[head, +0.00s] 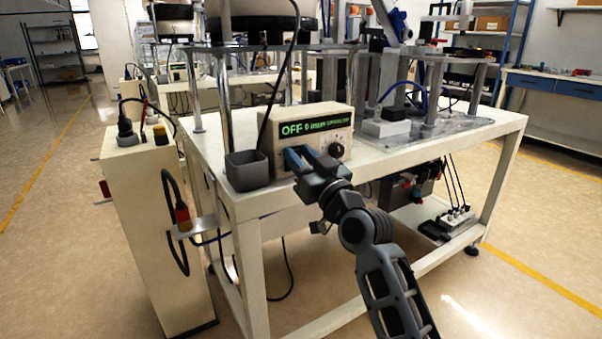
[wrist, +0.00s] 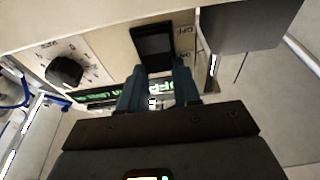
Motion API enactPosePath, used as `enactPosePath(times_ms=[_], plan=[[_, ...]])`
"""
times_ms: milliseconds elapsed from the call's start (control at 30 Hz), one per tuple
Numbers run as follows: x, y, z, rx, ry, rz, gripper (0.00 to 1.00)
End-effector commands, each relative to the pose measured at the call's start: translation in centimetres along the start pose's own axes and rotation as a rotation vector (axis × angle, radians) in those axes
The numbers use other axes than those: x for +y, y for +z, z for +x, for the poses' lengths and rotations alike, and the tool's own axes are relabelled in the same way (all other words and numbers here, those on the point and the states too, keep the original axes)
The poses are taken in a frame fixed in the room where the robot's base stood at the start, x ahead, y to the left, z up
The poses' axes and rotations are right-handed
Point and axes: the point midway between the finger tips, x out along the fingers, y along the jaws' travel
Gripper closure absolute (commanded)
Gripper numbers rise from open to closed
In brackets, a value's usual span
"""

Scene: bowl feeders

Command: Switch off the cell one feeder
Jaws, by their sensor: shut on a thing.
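The feeder controller, a beige box (head: 328,111), stands on the front of the white table. Its green display (head: 315,128) begins with "OFF"; the rest is too small to read surely. A round black knob (head: 336,150) is on its front and also shows in the wrist view (wrist: 65,72). In the wrist view, a black rocker switch (wrist: 153,45) sits on the panel beside printed labels. My gripper (wrist: 159,70) is at this switch, its two fingertips shut on its near end. In the head view my gripper (head: 297,158) hides the switch.
A grey open cup (head: 248,171) stands on the table close left of the controller. A beige cabinet (head: 140,220) with plugs stands left of the table (head: 385,164). A white block (head: 386,129) is to the right. The floor at right is clear.

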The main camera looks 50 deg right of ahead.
Motion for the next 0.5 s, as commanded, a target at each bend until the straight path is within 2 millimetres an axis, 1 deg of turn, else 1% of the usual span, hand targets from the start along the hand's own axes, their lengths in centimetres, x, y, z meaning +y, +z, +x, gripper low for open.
enactPosePath(times_ms=[33, 500], plan=[[-0.03, 0.64, -0.10, 0.017, 0.000, 0.001, 0.99], [-0.05, 0.77, -0.34, 0.134, -0.001, 0.001, 0.99]])
